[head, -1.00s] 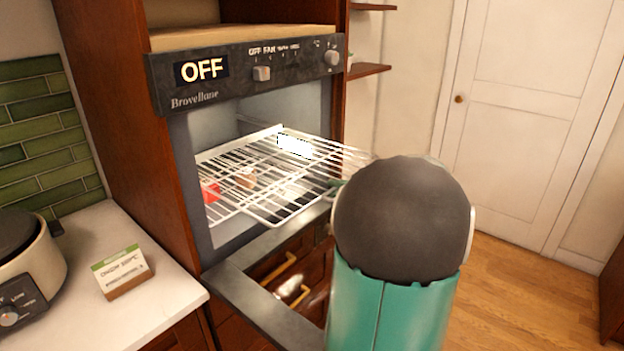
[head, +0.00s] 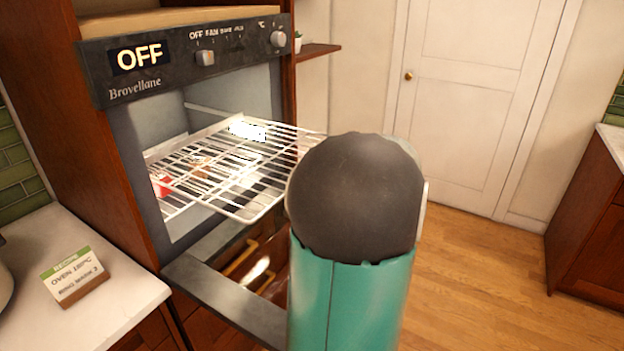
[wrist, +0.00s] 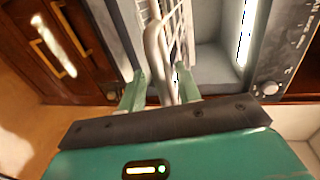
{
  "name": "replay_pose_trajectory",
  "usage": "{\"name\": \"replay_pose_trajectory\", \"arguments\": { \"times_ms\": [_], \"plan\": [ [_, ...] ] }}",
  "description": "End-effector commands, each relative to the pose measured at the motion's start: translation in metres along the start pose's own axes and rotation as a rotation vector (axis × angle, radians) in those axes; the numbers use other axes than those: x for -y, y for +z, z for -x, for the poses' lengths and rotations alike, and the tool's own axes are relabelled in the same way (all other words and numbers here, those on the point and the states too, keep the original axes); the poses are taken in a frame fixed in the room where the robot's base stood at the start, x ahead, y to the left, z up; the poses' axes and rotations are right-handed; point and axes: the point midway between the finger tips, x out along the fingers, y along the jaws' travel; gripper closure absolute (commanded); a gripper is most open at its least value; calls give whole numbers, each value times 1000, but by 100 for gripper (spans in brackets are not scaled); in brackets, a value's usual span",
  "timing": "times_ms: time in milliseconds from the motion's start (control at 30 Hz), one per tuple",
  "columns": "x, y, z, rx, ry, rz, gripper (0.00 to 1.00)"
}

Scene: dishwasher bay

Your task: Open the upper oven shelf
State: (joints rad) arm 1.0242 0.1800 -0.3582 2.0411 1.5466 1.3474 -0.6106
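The oven (head: 119,95) stands open in a tall wooden cabinet. Its upper shelf (head: 243,207), a white wire rack, sticks out of the opening, with its inner part still between the oven walls. My gripper is hidden behind my arm in the head view. In the wrist view, the two pale green fingers of my gripper (wrist: 160,82) stand on either side of the front wires of the shelf (wrist: 157,45). They look closed on these wires, though a small gap cannot be ruled out.
The oven door (head: 215,300) hangs open below the shelf. A red item (head: 161,186) shows inside, below the wires. A counter (head: 110,300) with a small card stand (head: 76,276) is at left. Wooden floor (head: 480,290) is clear at right.

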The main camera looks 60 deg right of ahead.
Motion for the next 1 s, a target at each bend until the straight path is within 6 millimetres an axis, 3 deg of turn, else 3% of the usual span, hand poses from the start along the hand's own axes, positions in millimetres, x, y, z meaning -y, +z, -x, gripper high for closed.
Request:
{"name": "replay_pose_trajectory", "arguments": {
  "times_ms": [467,667,1000],
  "plan": [
    [3,0,6,2,-6,5,68],
    [3,0,38,-2,-5,4,68],
    [2,0,111,-1,-4,2,68]
  ]
}}
